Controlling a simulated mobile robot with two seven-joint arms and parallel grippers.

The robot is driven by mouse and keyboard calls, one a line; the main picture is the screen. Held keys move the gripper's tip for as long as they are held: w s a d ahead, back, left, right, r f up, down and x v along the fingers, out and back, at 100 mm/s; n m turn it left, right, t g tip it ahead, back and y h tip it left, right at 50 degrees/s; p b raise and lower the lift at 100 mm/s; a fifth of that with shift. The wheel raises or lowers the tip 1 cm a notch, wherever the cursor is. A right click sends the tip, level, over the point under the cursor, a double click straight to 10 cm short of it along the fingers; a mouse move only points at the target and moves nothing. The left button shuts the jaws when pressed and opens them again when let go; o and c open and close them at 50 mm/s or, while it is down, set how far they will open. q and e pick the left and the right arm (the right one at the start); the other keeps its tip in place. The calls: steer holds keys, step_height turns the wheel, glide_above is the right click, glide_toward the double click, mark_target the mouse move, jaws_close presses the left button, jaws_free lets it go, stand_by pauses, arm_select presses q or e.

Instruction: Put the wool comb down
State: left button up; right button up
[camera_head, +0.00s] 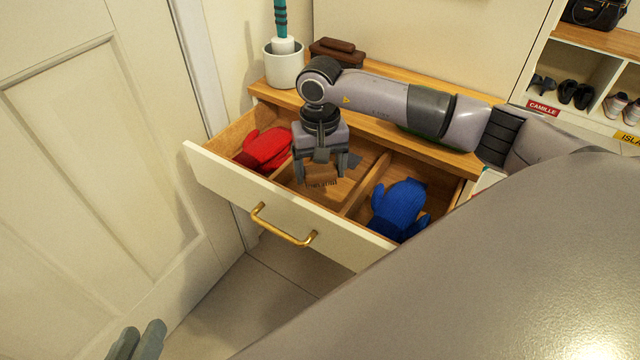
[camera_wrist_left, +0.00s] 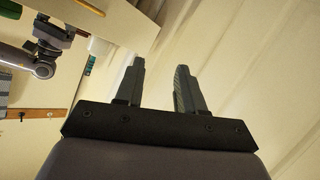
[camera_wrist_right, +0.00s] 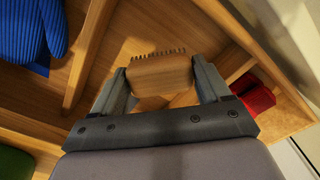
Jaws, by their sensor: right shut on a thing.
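The wool comb (camera_wrist_right: 160,75) is a wooden block with a row of dark teeth along one edge. In the head view it shows low between the fingers (camera_head: 321,176), in the drawer's middle compartment. My right gripper (camera_head: 322,172) is shut on the comb, one finger on each end, as the right wrist view also shows (camera_wrist_right: 163,78). I cannot tell whether the comb touches the drawer floor. My left gripper (camera_head: 137,340) is at the bottom left of the head view, away from the drawer. In the left wrist view (camera_wrist_left: 158,85) its fingers are apart and empty.
The open drawer (camera_head: 218,180) has dividers and a brass handle (camera_head: 283,228). A red mitten (camera_head: 265,148) lies in the left compartment and a blue mitten (camera_head: 399,208) in the right one. A door (camera_head: 90,150) is at left.

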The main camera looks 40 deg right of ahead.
mark_target(320, 183)
step_height(320, 183, down, 4)
steer(key=shift+r+b, duration=0.1)
steer(key=shift+b, duration=0.5)
steer(key=shift+f, duration=0.2)
arm_select(q)
steer(key=shift+s+a+f, duration=0.1)
steer(key=shift+a, duration=0.15)
arm_select(e)
steer(key=shift+r, duration=0.1)
steer(key=shift+f, duration=0.25)
steer(key=o, duration=0.9)
arm_select(q)
steer(key=shift+a+t, duration=0.1)
steer(key=shift+t, duration=0.2)
arm_select(e)
steer(key=shift+r, duration=0.1)
